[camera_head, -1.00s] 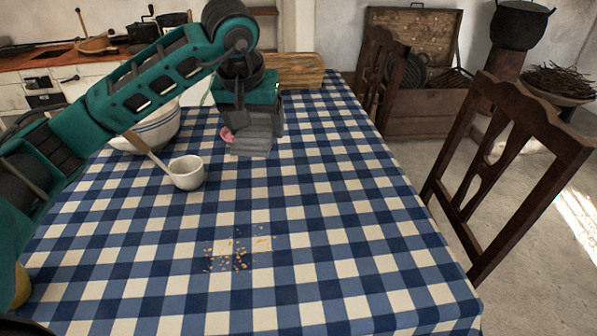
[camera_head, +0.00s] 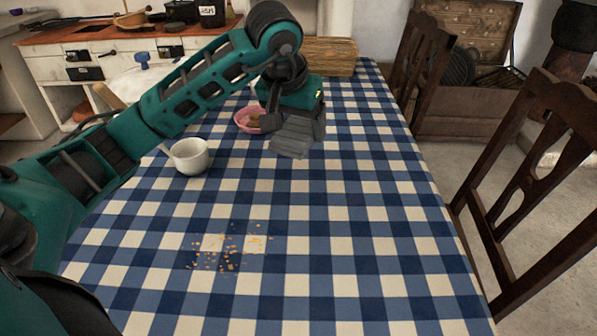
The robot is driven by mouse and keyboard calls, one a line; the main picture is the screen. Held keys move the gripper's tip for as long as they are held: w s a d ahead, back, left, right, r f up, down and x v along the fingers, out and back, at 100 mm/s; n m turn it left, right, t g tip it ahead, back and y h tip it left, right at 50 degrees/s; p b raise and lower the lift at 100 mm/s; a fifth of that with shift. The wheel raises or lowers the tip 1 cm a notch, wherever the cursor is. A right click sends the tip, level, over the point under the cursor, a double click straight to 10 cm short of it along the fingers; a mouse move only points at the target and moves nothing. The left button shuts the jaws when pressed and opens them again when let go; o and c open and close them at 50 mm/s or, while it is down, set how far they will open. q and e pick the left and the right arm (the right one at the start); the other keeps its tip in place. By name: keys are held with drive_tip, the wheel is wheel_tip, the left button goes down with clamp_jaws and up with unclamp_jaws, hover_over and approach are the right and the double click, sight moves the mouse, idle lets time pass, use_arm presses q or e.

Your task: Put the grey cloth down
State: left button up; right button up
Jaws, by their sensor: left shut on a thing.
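My left gripper (camera_head: 296,120) is shut on the grey cloth (camera_head: 291,140), which hangs below the fingers as a small folded piece. The gripper is over the far half of the table with the blue and white checked cloth (camera_head: 330,225). I cannot tell for sure whether the grey cloth touches the table. Orange-brown crumbs (camera_head: 229,247) lie scattered on the near part of the table, well in front of the gripper. My right gripper is not in view.
A pink bowl (camera_head: 241,117) stands just left of the gripper. A white cup (camera_head: 189,156) stands nearer, by my left arm. A wooden box or board (camera_head: 329,56) is at the table's far end. Dark wooden chairs (camera_head: 540,170) line the right side. The table's right half is clear.

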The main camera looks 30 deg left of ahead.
sight(301, 175)
use_arm(q)
wheel_tip(301, 175, down, 10)
drive_tip(key=shift+r+b, duration=0.2)
drive_tip(key=shift+b, duration=0.8)
drive_tip(key=shift+f, duration=0.15)
drive_tip(key=o, duration=0.9)
